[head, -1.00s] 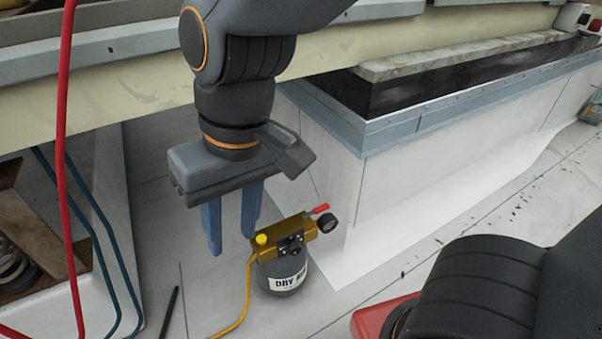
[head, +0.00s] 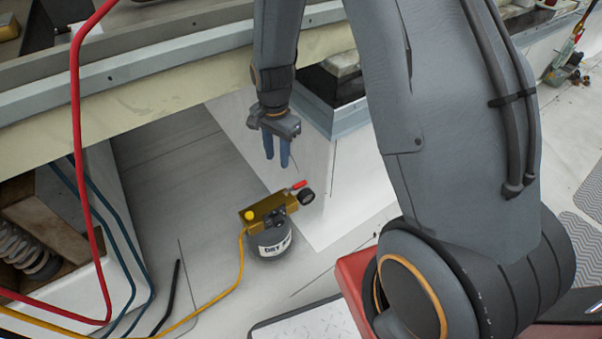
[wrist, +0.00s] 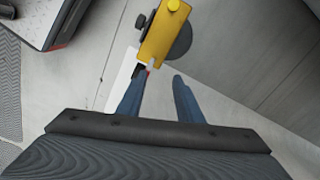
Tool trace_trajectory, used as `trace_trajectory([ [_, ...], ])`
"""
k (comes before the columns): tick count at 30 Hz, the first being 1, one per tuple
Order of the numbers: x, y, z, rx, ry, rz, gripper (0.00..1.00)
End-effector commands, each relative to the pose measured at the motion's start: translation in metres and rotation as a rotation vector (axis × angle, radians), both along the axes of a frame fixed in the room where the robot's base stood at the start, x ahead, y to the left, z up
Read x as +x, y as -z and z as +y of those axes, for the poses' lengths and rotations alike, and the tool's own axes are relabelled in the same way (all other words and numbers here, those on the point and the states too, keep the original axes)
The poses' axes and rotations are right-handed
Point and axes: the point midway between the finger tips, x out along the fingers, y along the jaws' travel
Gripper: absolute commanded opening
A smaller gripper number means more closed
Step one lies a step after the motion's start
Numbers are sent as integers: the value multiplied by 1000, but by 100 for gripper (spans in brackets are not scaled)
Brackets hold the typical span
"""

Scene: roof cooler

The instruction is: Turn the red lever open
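The red lever (head: 299,185) is a small bar sticking out from the right end of the yellow-brown valve block (head: 264,207). The block sits on a dark canister (head: 271,242) with a white label, upright on the floor. My gripper (head: 277,162) points down above and slightly left of the lever, apart from it in the head view. Its two blue fingers are parted with nothing between them. In the wrist view the gripper (wrist: 160,77) shows the same gap. The yellow block (wrist: 163,35) lies beyond the fingertips there, and the lever is mostly hidden behind the left finger.
A black round gauge (head: 306,196) sits beside the lever, and a yellow knob (head: 250,215) is on the block's left. A yellow hose (head: 238,275) runs from the block. A red hose (head: 78,120) hangs at left.

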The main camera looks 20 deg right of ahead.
Motion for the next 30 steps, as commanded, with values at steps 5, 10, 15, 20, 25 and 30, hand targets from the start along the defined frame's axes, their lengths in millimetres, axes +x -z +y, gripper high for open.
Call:
trace_trajectory([
  [5, 5, 38, -45, -10, 214, 18, 33],
  [10, 6, 60, -66, -13, 318, 22, 33],
  [15, 6, 73, -70, -13, 340, 21, 33],
  [20, 6, 96, -70, -13, 339, 23, 33],
  [25, 6, 122, -70, -14, 338, 22, 33],
  [30, 7, 138, -70, -13, 337, 21, 33],
])
